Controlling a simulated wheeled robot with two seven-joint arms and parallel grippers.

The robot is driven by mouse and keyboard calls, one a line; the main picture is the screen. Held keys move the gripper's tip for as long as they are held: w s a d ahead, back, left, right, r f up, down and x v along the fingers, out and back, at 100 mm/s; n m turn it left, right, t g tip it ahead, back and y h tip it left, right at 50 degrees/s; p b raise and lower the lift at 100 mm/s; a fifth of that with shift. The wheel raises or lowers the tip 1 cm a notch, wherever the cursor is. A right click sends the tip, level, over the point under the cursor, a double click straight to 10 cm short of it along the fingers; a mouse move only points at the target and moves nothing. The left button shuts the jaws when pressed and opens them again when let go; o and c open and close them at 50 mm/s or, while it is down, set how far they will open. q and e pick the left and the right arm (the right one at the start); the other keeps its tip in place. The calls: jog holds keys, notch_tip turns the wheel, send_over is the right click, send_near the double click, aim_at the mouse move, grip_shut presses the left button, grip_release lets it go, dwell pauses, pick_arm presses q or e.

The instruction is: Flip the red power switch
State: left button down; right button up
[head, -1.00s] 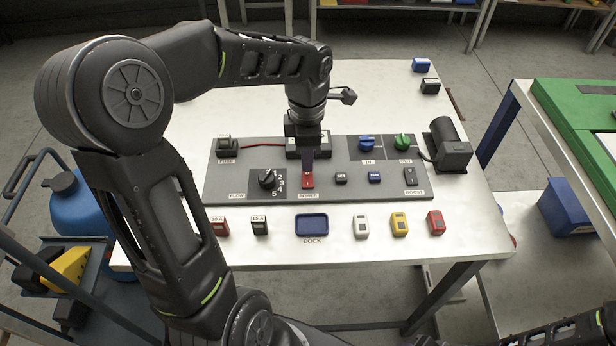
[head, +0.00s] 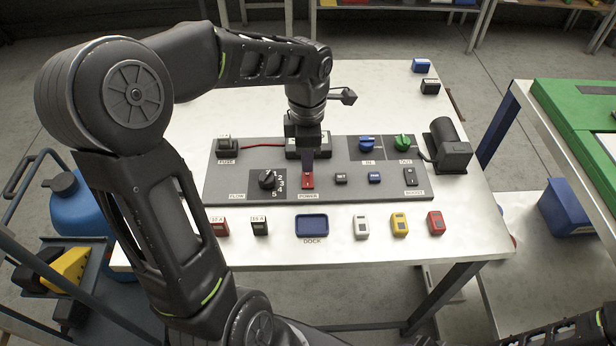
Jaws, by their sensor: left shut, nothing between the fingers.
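The red power switch (head: 308,181) sits on the grey control panel (head: 225,185), just above the POWER label. My left gripper (head: 308,168) points down over the panel with its fingers shut and empty. Its tips are at the upper part of the red switch; I cannot tell whether they touch it. The gripper hides part of the panel behind the switch. Of my right arm only a dark piece shows at the bottom right corner; its gripper is not visible.
Close by are the FLOW knob (head: 268,179), the SET button (head: 341,178), a blue button (head: 374,177) and the BOOST switch (head: 410,176). Valve knobs, blue (head: 367,143) and green (head: 402,142), stand behind. Loose blocks and the blue DOCK tray (head: 296,226) lie in front.

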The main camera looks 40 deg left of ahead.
pick_arm(q)
jog(key=shift+f+b, duration=0.8)
jog(key=shift+f, duration=0.1)
dwell(0.9)
jog(key=shift+r+p, duration=2.55)
jog(key=shift+r, duration=1)
jog(key=shift+f, duration=0.1)
